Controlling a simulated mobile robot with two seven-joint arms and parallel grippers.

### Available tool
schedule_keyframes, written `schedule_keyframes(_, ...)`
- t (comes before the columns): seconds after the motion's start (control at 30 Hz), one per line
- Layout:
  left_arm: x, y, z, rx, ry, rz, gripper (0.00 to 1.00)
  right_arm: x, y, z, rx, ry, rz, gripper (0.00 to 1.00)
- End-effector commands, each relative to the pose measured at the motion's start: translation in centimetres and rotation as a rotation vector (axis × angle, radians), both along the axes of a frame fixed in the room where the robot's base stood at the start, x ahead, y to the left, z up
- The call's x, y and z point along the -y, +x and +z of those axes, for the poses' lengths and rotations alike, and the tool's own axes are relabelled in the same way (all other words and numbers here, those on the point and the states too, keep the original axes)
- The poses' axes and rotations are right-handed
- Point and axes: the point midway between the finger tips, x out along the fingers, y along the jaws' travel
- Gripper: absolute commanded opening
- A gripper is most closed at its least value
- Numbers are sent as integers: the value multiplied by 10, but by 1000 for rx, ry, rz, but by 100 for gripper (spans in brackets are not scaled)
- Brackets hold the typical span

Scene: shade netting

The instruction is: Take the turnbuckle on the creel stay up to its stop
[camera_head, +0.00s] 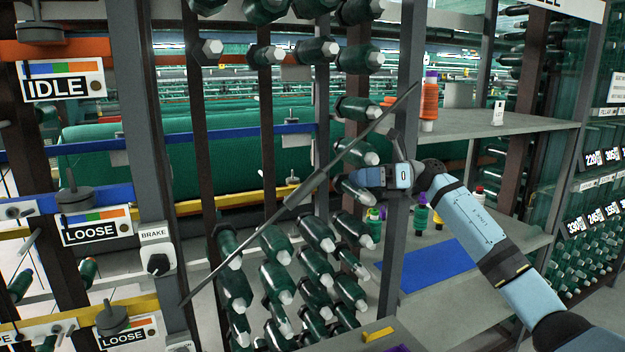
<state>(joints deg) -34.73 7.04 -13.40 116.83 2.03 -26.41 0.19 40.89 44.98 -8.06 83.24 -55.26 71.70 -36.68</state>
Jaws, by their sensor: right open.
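The creel stay (228,262) is a thin dark rod running diagonally across the frame, from lower left to upper right. Its thicker middle part, which looks like the turnbuckle (304,191), has a small pale mark near its left end. My right gripper (343,178) comes in from the right, just right of the turnbuckle and close to the stay. It is open. Its fingertips are small and dark against the bobbins, so I cannot tell whether they touch the rod. No stop can be made out on the stay. My left gripper is out of view.
Green bobbins (278,248) crowd behind the stay. A grey upright (402,250) stands close to my right wrist. Shelves (490,130) with spools and a blue mat (437,266) are at right. A BRAKE knob (158,262) and LOOSE signs (97,228) are at left.

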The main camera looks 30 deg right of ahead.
Motion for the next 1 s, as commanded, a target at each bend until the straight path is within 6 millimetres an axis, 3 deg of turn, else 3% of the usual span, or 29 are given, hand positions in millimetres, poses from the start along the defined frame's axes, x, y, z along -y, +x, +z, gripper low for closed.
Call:
schedule_keyframes(0.2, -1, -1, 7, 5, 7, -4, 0, -47, 17, 3, 0, 3, 4, 54)
schedule_keyframes(0.5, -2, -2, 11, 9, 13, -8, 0, -91, 33, 1, 0, 3, 1, 54)
schedule_keyframes(0.93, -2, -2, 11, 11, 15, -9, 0, -99, 37, 0, -1, 2, 1, 54)
schedule_keyframes(1.0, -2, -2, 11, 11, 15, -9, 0, -99, 37, 0, -1, 2, 1, 38)
